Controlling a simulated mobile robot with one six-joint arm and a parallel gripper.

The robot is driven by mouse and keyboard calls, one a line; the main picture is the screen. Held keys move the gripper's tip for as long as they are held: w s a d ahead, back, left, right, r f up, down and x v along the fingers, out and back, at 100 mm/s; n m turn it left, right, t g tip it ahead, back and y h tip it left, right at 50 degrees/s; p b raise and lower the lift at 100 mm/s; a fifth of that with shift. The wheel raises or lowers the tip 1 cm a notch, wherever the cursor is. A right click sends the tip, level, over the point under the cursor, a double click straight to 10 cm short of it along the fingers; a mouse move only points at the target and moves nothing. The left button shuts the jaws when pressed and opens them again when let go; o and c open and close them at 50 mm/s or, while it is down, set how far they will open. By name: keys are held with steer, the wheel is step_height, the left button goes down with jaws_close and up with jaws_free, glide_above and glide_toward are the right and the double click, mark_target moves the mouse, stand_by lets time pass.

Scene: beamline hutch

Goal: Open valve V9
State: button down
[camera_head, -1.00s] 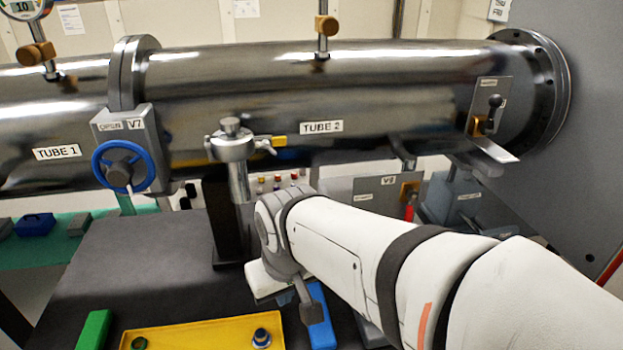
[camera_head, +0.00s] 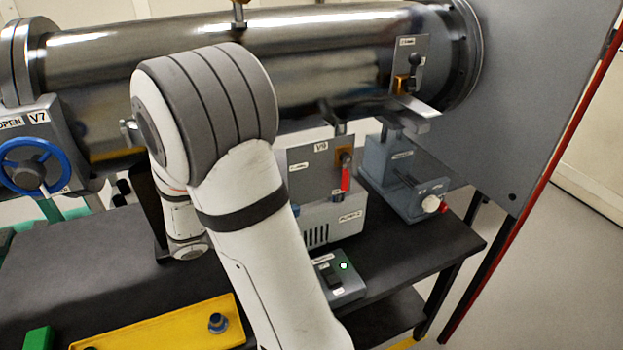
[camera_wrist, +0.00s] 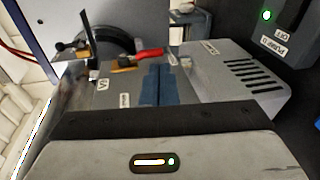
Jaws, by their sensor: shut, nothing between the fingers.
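Valve V9 sits on a grey panel (camera_head: 312,165) marked V9, on a grey box below the big steel tube. It has an orange body and a red handle (camera_head: 345,180) that hangs down in the head view. In the wrist view the picture is turned; the V9 panel (camera_wrist: 112,92) and red handle (camera_wrist: 148,54) show near the middle. My gripper (camera_wrist: 158,69) shows as two blue-grey fingers side by side, shut and empty. Their tips appear close to the red handle; I cannot tell whether they touch.
Valve V7 with a blue wheel (camera_head: 32,166) is at left. A blue-grey stand (camera_head: 405,185) is right of V9. A switch box with a green light (camera_head: 338,277) lies in front. A yellow tray (camera_head: 160,325) is on the dark bench. A dark lever (camera_wrist: 88,38) stands near V9.

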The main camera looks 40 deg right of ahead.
mark_target(342, 185)
steer(key=d+t+h+p, duration=0.1)
steer(key=d+p, duration=0.2)
steer(key=d, duration=1.1)
steer(key=shift+w+d+f+h, duration=0.15)
steer(key=shift+w+f+h, duration=0.15)
steer(key=shift+w+f, duration=0.15)
steer(key=shift+f, duration=0.1)
steer(key=shift+d+f+n+b, duration=0.25)
steer(key=shift+d+n+b, duration=0.1)
steer(key=shift+b, duration=0.85)
steer(key=shift+s+d+r+h+b, duration=0.1)
steer(key=shift+r+h+b, duration=0.3)
steer(key=shift+b, duration=0.15)
